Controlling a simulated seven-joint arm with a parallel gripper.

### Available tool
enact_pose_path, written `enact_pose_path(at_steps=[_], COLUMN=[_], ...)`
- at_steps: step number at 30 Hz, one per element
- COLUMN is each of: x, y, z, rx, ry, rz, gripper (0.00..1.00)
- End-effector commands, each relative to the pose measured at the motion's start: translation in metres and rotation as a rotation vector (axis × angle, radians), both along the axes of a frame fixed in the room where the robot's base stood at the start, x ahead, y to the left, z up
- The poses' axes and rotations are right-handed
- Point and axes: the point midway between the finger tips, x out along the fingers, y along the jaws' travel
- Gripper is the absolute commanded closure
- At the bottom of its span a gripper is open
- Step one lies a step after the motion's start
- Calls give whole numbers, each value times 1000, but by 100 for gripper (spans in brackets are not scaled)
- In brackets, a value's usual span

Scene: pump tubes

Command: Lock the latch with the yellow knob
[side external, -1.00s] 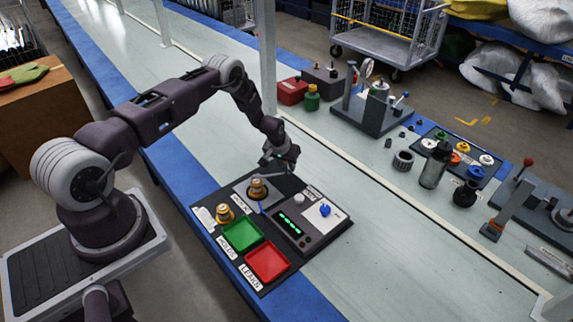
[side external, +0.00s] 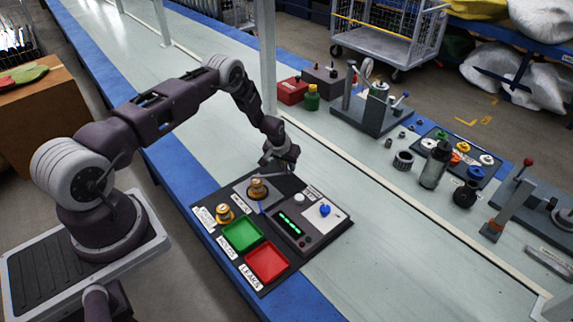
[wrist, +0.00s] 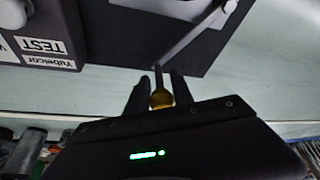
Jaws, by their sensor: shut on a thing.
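The yellow knob (wrist: 161,99) sits between my two gripper fingers (wrist: 160,94) in the wrist view, on the end of a thin dark stem. A grey latch bar (wrist: 195,35) slants up to the right above it. In the side external view my gripper (side external: 282,167) is low at the far edge of the dark test board (side external: 335,232), and the knob is hidden behind it. My gripper is shut on the knob. A brass-coloured part (side external: 258,188) stands on the grey plate (side external: 242,187) just left of my gripper.
A green tray (side external: 240,233) and a red tray (side external: 267,262) lie at the board's near side. A panel with green lights (side external: 290,223) and a blue knob (side external: 325,209) are on its right. Another brass-coloured part (side external: 223,214) stands at the left.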

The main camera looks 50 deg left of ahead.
Motion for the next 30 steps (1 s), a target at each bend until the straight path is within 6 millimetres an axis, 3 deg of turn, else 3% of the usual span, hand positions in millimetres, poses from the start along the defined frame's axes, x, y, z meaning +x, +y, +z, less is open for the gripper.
enact_pose_path(at_steps=[11, 30], x=[-7, -58], y=[-9, -49], z=[0, 0], rx=[0, -1], ry=[1, -2], rz=[-103, -676], gripper=[100, 100])
